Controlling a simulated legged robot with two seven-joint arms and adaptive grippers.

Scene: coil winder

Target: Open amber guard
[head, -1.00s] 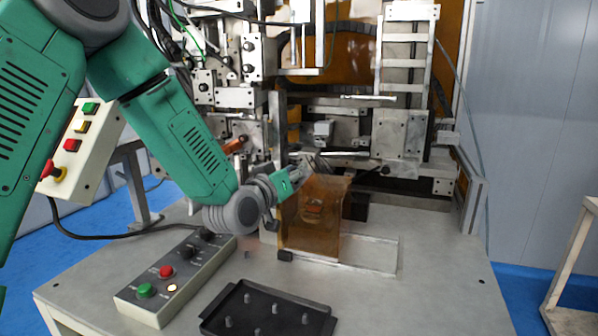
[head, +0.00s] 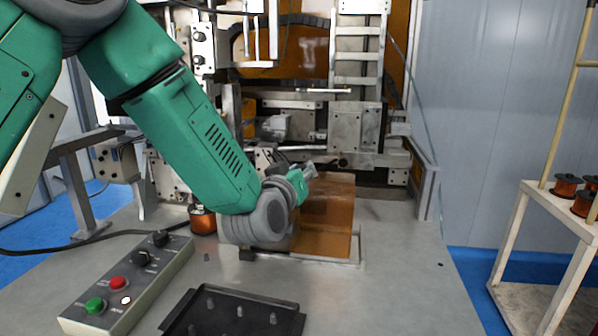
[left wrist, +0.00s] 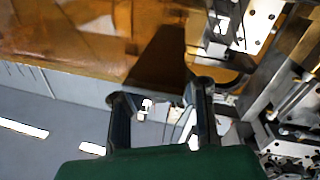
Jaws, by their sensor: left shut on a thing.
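The amber guard (head: 326,222) is a see-through orange-brown cover on the machine table. It has a sloping upper part and a more upright front part. My left gripper (head: 312,172) is at its upper left edge, and my forearm hides its left side. In the left wrist view the amber guard (left wrist: 70,45) fills the upper left, reaching the fingers. My left gripper (left wrist: 160,90) shows there with two dark fingers spaced apart, shut on the guard. The exact contact is hard to see. My right gripper is not in view.
A control box (head: 130,285) with buttons stands at front left. A black tray with pegs (head: 235,312) lies in front of the guard. The winder's metal frame (head: 355,130) rises behind. A copper spool (head: 203,219) stands left; a side cart (head: 515,230) stands right.

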